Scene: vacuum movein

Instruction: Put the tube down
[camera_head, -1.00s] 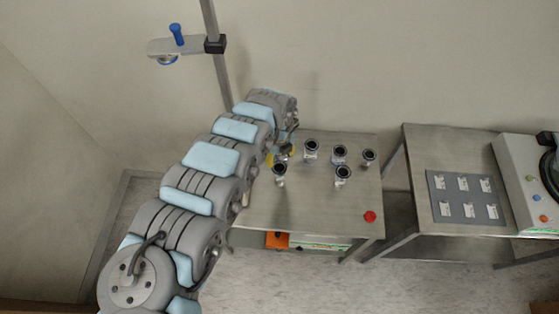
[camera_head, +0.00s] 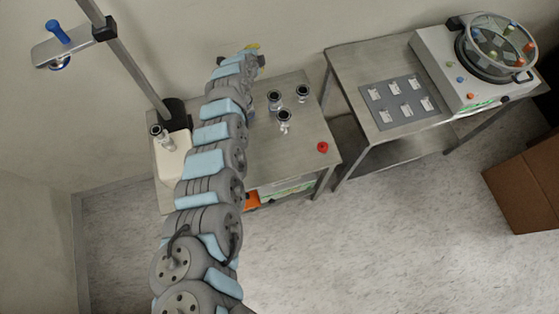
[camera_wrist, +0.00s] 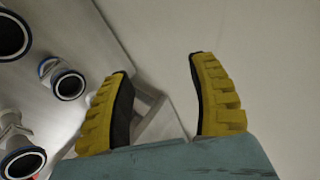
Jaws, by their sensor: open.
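Several metal tubes with dark, ringed round tops stand upright on the steel table (camera_head: 293,148): a back-right tube (camera_head: 302,92), a back-left tube (camera_head: 274,100) and a front tube (camera_head: 285,117). Another tube (camera_head: 160,135) stands upright at the left, on the white base of the pole stand. My gripper (camera_head: 252,49) is beyond the tubes, near the wall. In the wrist view, my gripper (camera_wrist: 160,66) has its yellow-and-black fingers apart with nothing between them. Tubes show left of the fingers, one whole (camera_wrist: 65,83). My arm hides part of the table.
The pole stand (camera_head: 135,65) rises at the left with a blue-knobbed arm. A red button (camera_head: 322,147) is at the table's front right. The second table (camera_head: 345,70) holds a grey slotted plate (camera_head: 383,118) and a round-lidded machine (camera_head: 445,70). A cardboard box (camera_head: 530,185) is at right.

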